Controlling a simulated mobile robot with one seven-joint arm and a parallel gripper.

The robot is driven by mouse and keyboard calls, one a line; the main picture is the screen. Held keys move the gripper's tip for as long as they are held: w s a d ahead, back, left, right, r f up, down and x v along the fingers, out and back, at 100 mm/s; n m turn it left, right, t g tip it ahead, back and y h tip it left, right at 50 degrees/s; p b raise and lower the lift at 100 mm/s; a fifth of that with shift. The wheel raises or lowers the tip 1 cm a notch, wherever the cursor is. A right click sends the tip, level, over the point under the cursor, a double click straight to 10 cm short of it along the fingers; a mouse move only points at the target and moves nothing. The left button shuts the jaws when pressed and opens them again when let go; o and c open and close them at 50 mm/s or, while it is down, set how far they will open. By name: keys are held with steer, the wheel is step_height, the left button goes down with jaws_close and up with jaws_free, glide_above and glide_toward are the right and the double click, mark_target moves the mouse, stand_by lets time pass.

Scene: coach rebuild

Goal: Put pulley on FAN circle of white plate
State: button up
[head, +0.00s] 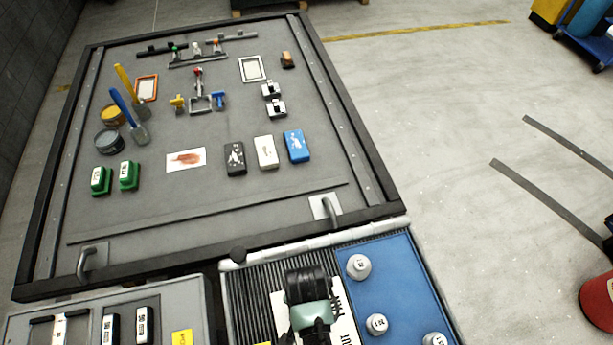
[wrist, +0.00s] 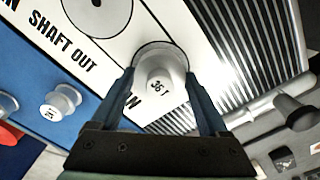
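A white pulley (wrist: 158,84) with a number on its end sits between the two fingers of my gripper (wrist: 160,70) in the wrist view. The fingertips appear to touch its wide rim on both sides. It is over the white plate (wrist: 103,66), at a thin circle outline beside letters ending in "AN". Whether it rests on the plate or hangs just above cannot be told. Another circle with a black dot (wrist: 97,3) is near "SHAFT OUT". In the head view my arm hides the pulley and part of the plate (head: 345,327).
Several other white pulleys, including one (head: 359,266), stand on the blue mat (head: 395,270) right of the plate. A ribbed dark surface (head: 245,295) lies to the left. A grey bench (head: 190,225) with tools and blocks is beyond. A grey case (head: 80,310) is at lower left.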

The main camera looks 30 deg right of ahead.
steer(key=shift+o, duration=1.4)
step_height(320, 180, up, 12)
steer(key=shift+r, duration=0.2)
